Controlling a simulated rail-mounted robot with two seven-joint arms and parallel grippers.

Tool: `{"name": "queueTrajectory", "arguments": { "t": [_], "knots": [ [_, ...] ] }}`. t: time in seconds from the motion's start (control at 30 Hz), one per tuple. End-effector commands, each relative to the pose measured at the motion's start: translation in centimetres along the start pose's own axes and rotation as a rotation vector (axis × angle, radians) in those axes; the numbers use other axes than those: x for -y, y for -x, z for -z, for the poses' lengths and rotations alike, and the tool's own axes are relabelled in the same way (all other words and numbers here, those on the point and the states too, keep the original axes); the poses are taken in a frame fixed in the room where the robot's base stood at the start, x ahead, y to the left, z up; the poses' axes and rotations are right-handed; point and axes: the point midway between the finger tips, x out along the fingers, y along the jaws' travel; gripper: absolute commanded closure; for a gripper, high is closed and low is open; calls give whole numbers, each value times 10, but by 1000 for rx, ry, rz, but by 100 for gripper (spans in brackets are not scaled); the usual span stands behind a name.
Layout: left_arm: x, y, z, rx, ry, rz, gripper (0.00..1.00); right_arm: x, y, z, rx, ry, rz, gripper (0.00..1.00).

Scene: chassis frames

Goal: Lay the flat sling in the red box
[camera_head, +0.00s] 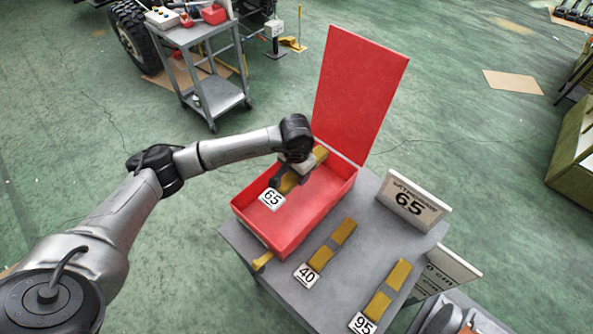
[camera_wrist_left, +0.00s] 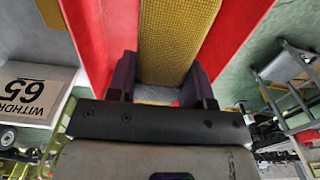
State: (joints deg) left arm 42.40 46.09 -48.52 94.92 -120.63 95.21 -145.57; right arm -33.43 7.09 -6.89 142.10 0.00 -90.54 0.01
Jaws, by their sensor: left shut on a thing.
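The red box (camera_head: 326,207) stands on a grey table with its red lid (camera_head: 357,92) raised at the back. My left gripper (camera_head: 292,174) is over the box opening and shut on a yellow flat sling (camera_head: 287,184) with a white 65 tag (camera_head: 271,199). In the left wrist view the yellow webbing (camera_wrist_left: 178,40) runs between the two fingers (camera_wrist_left: 160,88), with red box surfaces on both sides. I cannot tell whether the sling touches the box floor. My right gripper is not in view.
Two more yellow slings, tagged 40 (camera_head: 333,243) and 95 (camera_head: 382,297), lie on the grey table (camera_head: 345,275) right of the box. A sign reading 65 (camera_head: 413,202) stands at the table's right edge. A grey cart (camera_head: 215,95) stands behind on the green floor.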

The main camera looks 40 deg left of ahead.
Motion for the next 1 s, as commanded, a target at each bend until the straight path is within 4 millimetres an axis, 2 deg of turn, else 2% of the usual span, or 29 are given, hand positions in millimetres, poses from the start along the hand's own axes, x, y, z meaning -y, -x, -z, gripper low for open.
{"name": "queueTrajectory", "arguments": {
  "t": [0.5,0.8,1.0],
  "knots": [
    [0,-50,0,1,1,-1,88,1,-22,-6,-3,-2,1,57],
    [0,-68,0,-1,2,-1,88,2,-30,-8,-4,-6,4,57],
    [0,-73,0,-1,1,-1,88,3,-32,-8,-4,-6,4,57]
  ]
}}
